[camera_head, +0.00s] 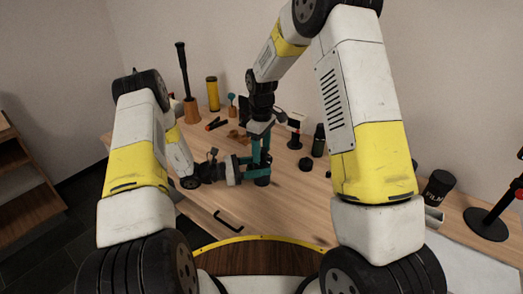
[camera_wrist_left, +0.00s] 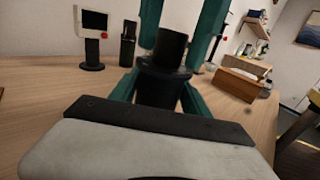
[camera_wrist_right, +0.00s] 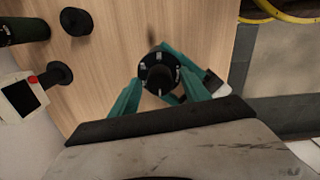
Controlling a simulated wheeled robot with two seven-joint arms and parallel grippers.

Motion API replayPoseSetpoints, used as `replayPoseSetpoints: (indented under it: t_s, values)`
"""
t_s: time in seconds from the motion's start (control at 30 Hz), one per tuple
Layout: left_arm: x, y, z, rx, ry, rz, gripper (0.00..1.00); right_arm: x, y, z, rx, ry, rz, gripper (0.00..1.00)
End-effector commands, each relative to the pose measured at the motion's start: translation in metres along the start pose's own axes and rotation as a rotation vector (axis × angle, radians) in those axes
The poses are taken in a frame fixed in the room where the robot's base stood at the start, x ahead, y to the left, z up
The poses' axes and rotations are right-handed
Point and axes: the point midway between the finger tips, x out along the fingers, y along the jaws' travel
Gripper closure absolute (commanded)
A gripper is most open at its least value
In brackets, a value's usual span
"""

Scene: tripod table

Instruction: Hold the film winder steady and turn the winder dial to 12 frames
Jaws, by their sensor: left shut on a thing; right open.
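The film winder is a black upright cylinder (camera_head: 263,181) on the wooden table; its body also shows in the left wrist view (camera_wrist_left: 158,90). My left gripper (camera_head: 254,168) comes in from the left, its teal fingers shut on the winder body. The winder dial (camera_wrist_right: 160,72) is round and black with pale marks, seen from above in the right wrist view. My right gripper (camera_head: 263,148) points down over it, open, with its teal fingers on either side of the dial. I cannot tell whether they touch it, and I cannot read the dial's setting.
A small screen on a stand (camera_head: 294,125), a dark bottle (camera_head: 319,140) and a black puck (camera_head: 305,164) stand right of the winder. A black canister (camera_head: 438,185) stands far right. The front tabletop is mostly clear.

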Motion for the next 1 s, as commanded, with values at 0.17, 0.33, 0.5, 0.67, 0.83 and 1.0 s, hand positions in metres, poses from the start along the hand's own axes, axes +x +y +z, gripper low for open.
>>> replayPoseSetpoints:
  t_s: [0.17,0.33,0.5,0.67,0.83,1.0]
  values:
    - [0.0002,0.0000,0.0005,0.000,-0.001,0.000,0.99,-0.0002,0.0000,0.0000,0.000,0.000,0.000,0.65]
    - [0.0002,0.0000,0.0005,0.000,-0.001,0.000,0.99,-0.0003,0.0001,0.0000,0.000,0.000,0.000,0.98]
    - [0.0002,-0.0001,0.0005,0.000,-0.001,0.000,0.99,-0.0004,0.0002,0.0000,0.004,0.000,0.000,1.00]
    - [0.0001,-0.0001,0.0004,0.000,-0.001,-0.001,0.99,-0.0005,0.0003,-0.0001,0.033,0.000,0.001,1.00]
    - [0.0001,-0.0001,0.0004,0.000,-0.001,0.000,0.99,-0.0005,0.0006,-0.0001,0.113,0.001,0.001,1.00]
    - [0.0001,-0.0001,0.0003,0.000,-0.001,0.000,0.99,-0.0005,0.0012,0.0002,0.245,0.000,0.001,1.00]
